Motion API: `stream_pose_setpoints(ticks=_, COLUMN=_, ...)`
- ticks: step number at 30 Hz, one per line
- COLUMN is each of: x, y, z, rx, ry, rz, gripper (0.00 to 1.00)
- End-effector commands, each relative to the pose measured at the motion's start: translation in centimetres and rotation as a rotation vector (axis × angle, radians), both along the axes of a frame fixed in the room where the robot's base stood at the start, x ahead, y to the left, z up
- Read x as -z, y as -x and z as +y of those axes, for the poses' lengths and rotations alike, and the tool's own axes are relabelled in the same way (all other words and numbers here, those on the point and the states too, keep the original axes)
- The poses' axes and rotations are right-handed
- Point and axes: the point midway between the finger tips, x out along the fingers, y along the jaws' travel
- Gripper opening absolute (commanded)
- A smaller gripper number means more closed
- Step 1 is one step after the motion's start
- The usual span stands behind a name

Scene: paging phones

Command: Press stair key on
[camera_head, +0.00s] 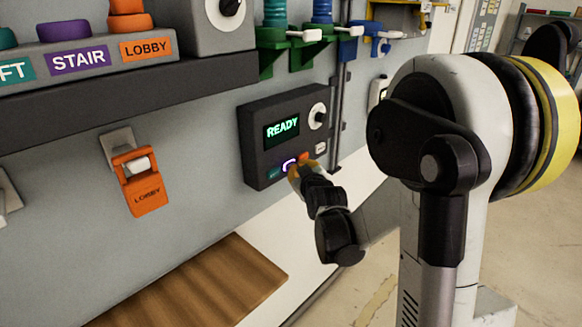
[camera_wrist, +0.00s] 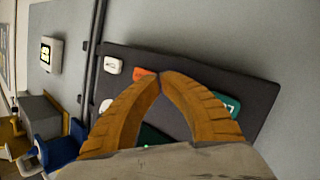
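The dark paging panel (camera_head: 255,150) is on the wall, its display (camera_head: 281,130) reading READY in green. Along its lower edge are a teal key (camera_head: 273,174), a purple key (camera_head: 289,164) with a pale arc on it, an orange key (camera_head: 305,159) and a small white key (camera_head: 320,148). My gripper (camera_head: 296,168) is at this row, by the purple key. In the wrist view my orange ribbed fingers (camera_wrist: 160,76) meet at the tips, between the orange key (camera_wrist: 143,72) and the teal key (camera_wrist: 228,105). They hide the purple key there. I cannot tell whether they touch it.
A STAIR sign (camera_head: 78,59) in purple and a LOBBY sign (camera_head: 146,48) in orange are on the ledge at upper left. An orange LOBBY holder (camera_head: 146,197) hangs below. A wooden surface (camera_head: 205,285) lies below the panel. A round knob (camera_head: 318,116) is beside the display.

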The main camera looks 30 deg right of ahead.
Motion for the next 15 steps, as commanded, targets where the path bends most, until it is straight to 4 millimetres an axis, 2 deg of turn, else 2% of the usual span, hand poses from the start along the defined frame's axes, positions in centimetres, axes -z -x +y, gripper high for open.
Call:
stream_pose_setpoints(ticks=9, x=0.0, y=0.3, z=-0.1, rx=0.0, ry=-0.001, rz=0.0, gripper=0.0)
stream_pose_setpoints(ticks=15, x=0.1, y=2.1, z=-0.8, rx=0.003, ry=-0.002, rz=-0.001, gripper=0.0)
